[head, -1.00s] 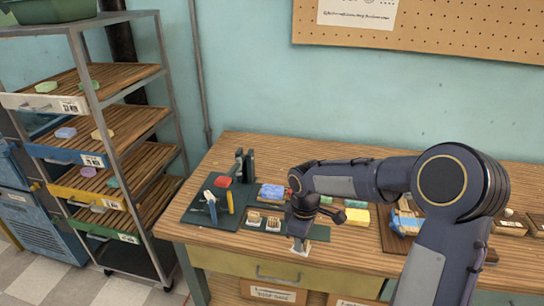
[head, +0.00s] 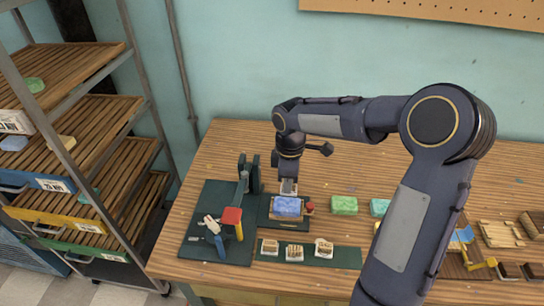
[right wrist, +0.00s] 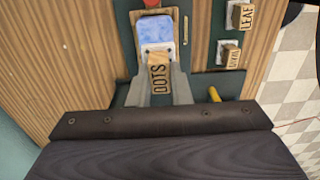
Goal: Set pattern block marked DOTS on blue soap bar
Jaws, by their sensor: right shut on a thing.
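The blue soap bar (head: 287,206) lies in a small holder on a dark green base; it also shows in the right wrist view (right wrist: 155,30). My right gripper (head: 289,188) is at the soap's back edge in the head view. In the right wrist view its jaws (right wrist: 160,88) are shut on the wooden pattern block marked DOTS (right wrist: 159,73), lettering facing the camera. The block overlaps the near end of the soap in that view; I cannot tell whether they touch. My left gripper is not in view.
Several other pattern blocks (head: 295,252) stand on a green strip (head: 345,257) at the front; one reads LEAF (right wrist: 242,15). A tool mat with a red-topped tool (head: 232,216) is to the left. A green soap (head: 344,205) sits to the right. A shelf rack (head: 90,150) stands far left.

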